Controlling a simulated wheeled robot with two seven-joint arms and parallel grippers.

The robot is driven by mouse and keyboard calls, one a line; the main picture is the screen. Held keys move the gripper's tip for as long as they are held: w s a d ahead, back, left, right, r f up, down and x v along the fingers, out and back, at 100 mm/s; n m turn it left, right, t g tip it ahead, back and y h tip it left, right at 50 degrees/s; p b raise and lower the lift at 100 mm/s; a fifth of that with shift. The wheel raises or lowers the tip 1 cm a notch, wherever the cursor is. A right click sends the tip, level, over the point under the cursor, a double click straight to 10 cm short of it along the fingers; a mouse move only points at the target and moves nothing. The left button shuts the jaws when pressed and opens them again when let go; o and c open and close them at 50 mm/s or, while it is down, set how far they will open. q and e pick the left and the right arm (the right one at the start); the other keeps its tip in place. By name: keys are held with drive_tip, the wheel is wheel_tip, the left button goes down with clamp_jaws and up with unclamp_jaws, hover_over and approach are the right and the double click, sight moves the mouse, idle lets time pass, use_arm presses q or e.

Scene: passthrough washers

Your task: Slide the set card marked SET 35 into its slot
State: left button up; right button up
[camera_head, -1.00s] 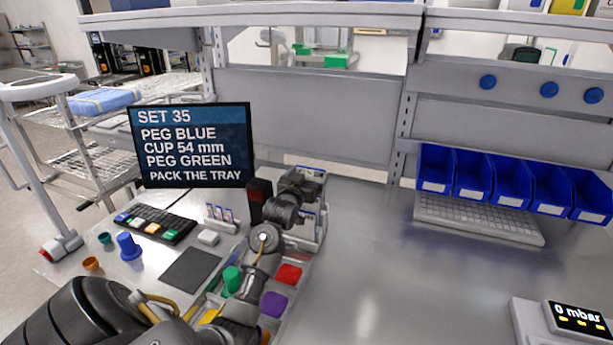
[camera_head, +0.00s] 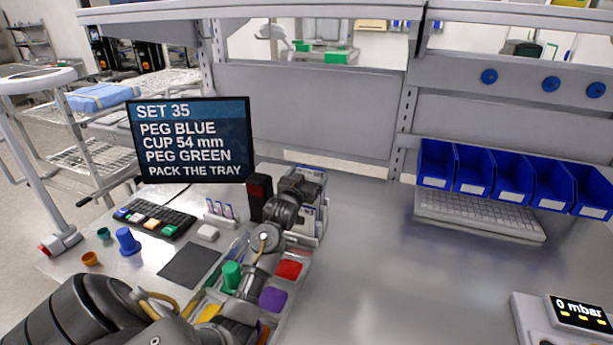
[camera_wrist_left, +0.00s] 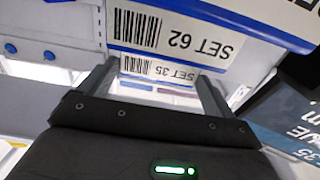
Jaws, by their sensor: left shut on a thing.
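My left gripper (camera_wrist_left: 155,85) is shut on the SET 35 card (camera_wrist_left: 172,70), a white card with a barcode and print that is upside down in the left wrist view. The card sits between the two fingers. A larger card marked SET 62 (camera_wrist_left: 180,30), with a blue stripe, fills the top of that view just beyond it. In the head view my left gripper (camera_head: 306,184) is over a grey box with white labels (camera_head: 318,228) behind the tray. The gripper's own arm partly hides this box, and the card's slot cannot be made out. My right gripper is out of view.
A small rack of cards (camera_head: 220,214) and a dark red-and-black block (camera_head: 259,196) stand left of the box. The screen (camera_head: 190,140) reads SET 35. A tray with coloured pieces (camera_head: 272,299) lies in front.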

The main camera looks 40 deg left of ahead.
use_arm(q)
drive_tip(key=shift+d+f, duration=0.1)
drive_tip(key=shift+f, duration=0.35)
